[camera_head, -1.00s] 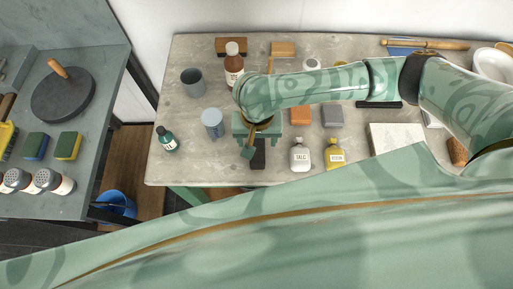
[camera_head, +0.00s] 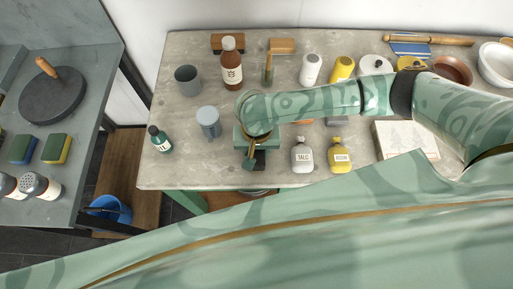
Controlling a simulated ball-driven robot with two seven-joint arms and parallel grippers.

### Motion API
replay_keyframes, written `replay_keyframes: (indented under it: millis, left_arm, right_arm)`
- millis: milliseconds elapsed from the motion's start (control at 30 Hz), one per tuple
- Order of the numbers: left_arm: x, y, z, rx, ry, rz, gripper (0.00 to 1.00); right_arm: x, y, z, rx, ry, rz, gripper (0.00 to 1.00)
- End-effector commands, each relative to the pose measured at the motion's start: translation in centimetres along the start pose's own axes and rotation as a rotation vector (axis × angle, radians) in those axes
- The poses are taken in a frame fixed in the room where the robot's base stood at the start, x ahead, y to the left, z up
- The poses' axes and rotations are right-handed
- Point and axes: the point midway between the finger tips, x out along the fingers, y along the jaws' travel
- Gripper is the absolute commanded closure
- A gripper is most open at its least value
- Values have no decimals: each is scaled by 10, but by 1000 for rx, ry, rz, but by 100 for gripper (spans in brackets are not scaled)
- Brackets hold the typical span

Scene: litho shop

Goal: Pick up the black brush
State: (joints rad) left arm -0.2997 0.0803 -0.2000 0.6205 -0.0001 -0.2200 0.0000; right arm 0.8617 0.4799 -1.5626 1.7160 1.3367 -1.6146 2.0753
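A small black object (camera_head: 260,158) lies on the grey table near its front edge, mostly hidden under my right gripper. I cannot tell whether it is the black brush. My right gripper (camera_head: 251,158) is above the front middle of the table, pointing down at this black object. Its fingertips are small and partly hidden by the hand, so I cannot tell whether it is open or touching. A wooden-handled tool (camera_head: 269,72) stands at the back of the table. My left gripper is out of view.
On the table (camera_head: 187,140), a talc bottle (camera_head: 301,158) and yellow bottle (camera_head: 340,158) stand right of the gripper. A grey-blue mug (camera_head: 207,121), teal bottle (camera_head: 160,141) and brown bottle (camera_head: 231,72) stand left. A white printed slab (camera_head: 410,139) lies right. A blue bucket (camera_head: 112,209) stands on the floor.

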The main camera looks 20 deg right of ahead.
Motion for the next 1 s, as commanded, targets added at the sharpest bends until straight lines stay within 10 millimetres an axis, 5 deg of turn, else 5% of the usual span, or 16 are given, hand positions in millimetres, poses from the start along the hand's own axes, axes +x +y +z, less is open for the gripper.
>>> replay_keyframes:
  millis: [100,433,667,900,1000]
  left_arm:
    - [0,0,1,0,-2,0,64]
    - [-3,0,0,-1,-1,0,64]
    - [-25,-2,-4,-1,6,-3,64]
    - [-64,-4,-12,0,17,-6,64]
    - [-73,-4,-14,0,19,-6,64]
  right_arm:
    - [0,0,0,0,0,1,86]
    - [-5,0,0,1,1,0,86]
    - [-40,0,0,1,1,-2,86]
    - [-100,25,43,-1,0,-1,86]
    - [-110,40,70,-1,-4,0,86]
